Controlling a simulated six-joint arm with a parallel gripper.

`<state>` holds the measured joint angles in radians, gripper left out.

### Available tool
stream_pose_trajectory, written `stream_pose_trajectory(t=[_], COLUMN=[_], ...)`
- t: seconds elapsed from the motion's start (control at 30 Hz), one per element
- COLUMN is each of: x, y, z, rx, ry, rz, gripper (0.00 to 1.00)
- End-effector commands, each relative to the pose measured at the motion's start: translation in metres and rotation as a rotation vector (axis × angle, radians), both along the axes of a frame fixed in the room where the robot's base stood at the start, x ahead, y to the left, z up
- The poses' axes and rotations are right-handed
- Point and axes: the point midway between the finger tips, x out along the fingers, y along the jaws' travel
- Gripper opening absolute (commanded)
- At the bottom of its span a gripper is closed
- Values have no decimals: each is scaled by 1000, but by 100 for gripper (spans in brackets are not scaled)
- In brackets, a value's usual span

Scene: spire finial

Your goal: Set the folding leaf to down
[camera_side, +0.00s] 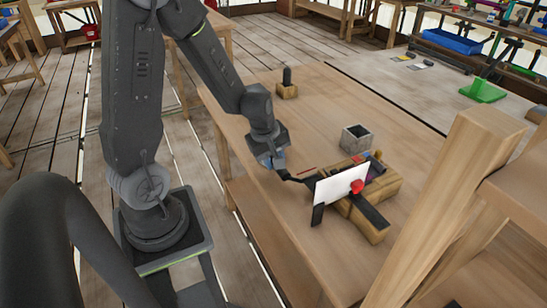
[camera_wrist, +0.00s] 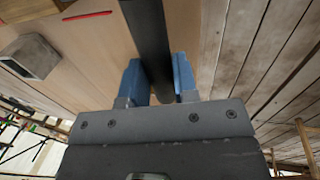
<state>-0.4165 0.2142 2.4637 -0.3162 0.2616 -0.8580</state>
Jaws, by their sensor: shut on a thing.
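A white flat panel (camera_side: 340,184), which looks like the folding leaf, stands up on edge at the near side of a wooden block assembly (camera_side: 377,187) in the side view. A red knob (camera_side: 357,186) shows at its right part. A dark bar reaches from the panel's left edge toward my gripper (camera_side: 272,160). In the wrist view my gripper (camera_wrist: 160,80) has its blue fingers closed on either side of a dark bar (camera_wrist: 148,35). The white panel is not visible in the wrist view, and the hinge cannot be made out.
A grey open box (camera_side: 355,138) stands behind the assembly and also shows in the wrist view (camera_wrist: 30,57). A thin red strip (camera_wrist: 87,15) lies on the table. A small wooden block with a black peg (camera_side: 287,84) stands farther back. Wooden beams (camera_side: 445,205) rise at the right.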

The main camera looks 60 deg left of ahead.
Motion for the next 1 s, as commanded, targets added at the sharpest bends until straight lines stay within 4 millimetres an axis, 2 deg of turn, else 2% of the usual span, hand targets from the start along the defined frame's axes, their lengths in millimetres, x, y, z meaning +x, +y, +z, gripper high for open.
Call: stream_pose_trajectory(t=[0.03, 0.17, 0.2, 0.43, 1.0], x=[-14, -14, -14, -13, -11], y=[-5, -4, -4, -5, -4], z=[-9, -9, -9, -9, -6], rx=[-18, -19, -19, -19, -14], ry=[44, 44, 44, 42, 32], rz=[-5, -4, -4, -4, -4], gripper=[0, 0, 29, 51, 52])
